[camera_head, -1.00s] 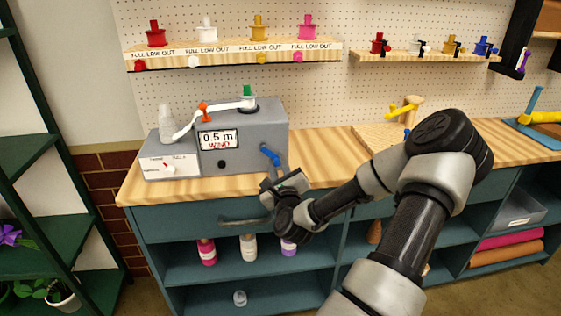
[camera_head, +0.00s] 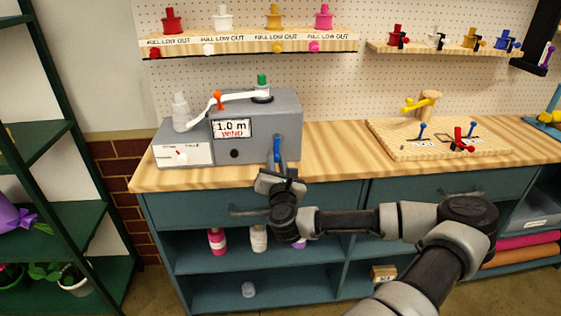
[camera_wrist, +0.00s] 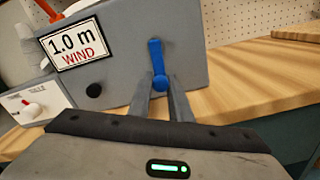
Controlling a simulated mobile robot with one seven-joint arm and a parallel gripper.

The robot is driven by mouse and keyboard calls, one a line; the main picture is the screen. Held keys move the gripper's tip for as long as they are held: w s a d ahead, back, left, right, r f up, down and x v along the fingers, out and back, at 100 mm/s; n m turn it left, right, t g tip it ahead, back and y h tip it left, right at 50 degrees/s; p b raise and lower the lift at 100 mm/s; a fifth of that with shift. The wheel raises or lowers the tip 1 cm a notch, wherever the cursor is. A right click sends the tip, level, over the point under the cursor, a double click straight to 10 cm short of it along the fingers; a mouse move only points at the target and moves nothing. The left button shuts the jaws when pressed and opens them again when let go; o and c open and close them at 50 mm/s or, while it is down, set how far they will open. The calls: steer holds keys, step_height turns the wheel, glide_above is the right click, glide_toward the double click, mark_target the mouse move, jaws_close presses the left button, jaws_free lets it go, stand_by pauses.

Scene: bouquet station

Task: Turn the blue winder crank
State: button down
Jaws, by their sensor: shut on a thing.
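The grey winder machine (camera_head: 258,135) stands on the wooden counter, and its display (camera_head: 231,129) reads "1.0 m WIND". The blue winder crank (camera_head: 277,150) is on the right part of its front face, with its arm hanging downward from the pivot. In the wrist view the crank (camera_wrist: 156,56) runs from the pivot down to its knob. My gripper (camera_wrist: 161,88) is shut on the knob at the crank's lower end. In the head view my gripper (camera_head: 278,172) is just in front of the counter edge, and it partly hides the knob.
A white ribbon runs over the machine's top past an orange lever (camera_head: 218,99) to a green-topped spool (camera_head: 262,84). A wooden board (camera_head: 395,150) with small levers lies right of the machine. A drawer handle (camera_head: 248,211) is below my gripper. Bare counter (camera_head: 335,165) lies between machine and board.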

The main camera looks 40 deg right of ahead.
steer(key=shift+w+a+r+m+b, duration=0.15)
steer(key=shift+w+a+r+m, duration=0.1)
steer(key=shift+m, duration=0.7)
steer(key=shift+w+a+r+m+b, duration=0.15)
steer(key=shift+a+r+m, duration=0.1)
steer(key=shift+m, duration=0.7)
steer(key=c, duration=1.6)
jaws_free()
steer(key=shift+f, duration=0.15)
steer(key=shift+a, duration=0.1)
